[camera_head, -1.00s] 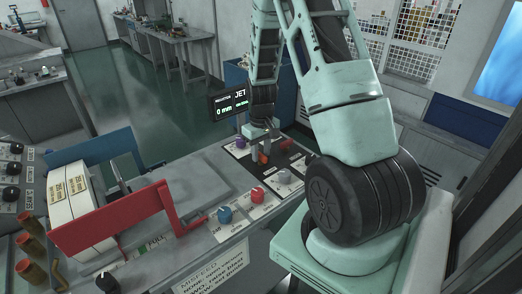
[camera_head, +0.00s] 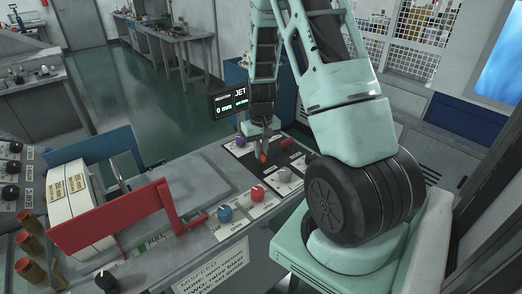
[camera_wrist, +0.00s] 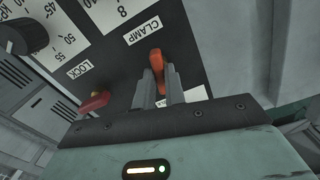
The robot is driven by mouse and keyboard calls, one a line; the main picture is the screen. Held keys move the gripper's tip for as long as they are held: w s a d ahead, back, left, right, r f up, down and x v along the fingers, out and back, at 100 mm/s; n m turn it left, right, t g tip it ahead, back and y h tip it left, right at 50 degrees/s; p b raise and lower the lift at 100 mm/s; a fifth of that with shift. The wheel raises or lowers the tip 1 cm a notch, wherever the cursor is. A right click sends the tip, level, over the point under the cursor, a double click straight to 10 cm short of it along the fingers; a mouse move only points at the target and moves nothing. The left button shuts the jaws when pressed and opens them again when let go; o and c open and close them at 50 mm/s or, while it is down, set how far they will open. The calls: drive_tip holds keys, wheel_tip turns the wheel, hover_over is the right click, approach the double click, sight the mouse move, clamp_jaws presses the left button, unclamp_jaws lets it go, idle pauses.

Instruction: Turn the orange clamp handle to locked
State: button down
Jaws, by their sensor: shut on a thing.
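The orange clamp handle (camera_wrist: 157,62) stands on the dark panel by the CLAMP label (camera_wrist: 142,30). The LOCK label (camera_wrist: 85,65) lies left of it in the wrist view; the handle does not point at it there. My gripper (camera_wrist: 162,78) is shut on the handle, its two grey fingers on either side with the orange end showing past them. In the head view the handle (camera_head: 263,158) is a small orange patch below my gripper (camera_head: 262,153). The fingers hide part of the handle.
In the head view, red (camera_head: 257,193), blue (camera_head: 225,213) and purple (camera_head: 240,141) knobs stand nearby. The JET display (camera_head: 229,102) is behind left. A red bar frame (camera_head: 108,218) rises at left.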

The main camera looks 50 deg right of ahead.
drive_tip(key=m, duration=0.3)
drive_tip(key=shift+m, duration=0.3)
drive_tip(key=m, duration=0.3)
drive_tip(key=shift+m, duration=0.3)
drive_tip(key=m+p, duration=0.1)
drive_tip(key=m, duration=0.3)
drive_tip(key=shift+r+m, duration=0.1)
drive_tip(key=shift+m, duration=0.2)
drive_tip(key=shift+m+p, duration=0.45)
drive_tip(key=shift+m, duration=1.15)
drive_tip(key=c, duration=1.5)
unclamp_jaws()
drive_tip(key=shift+o, duration=0.2)
wheel_tip(320, 180, up, 17)
drive_tip(key=shift+r+b, duration=0.15)
drive_tip(key=shift+b, duration=0.25)
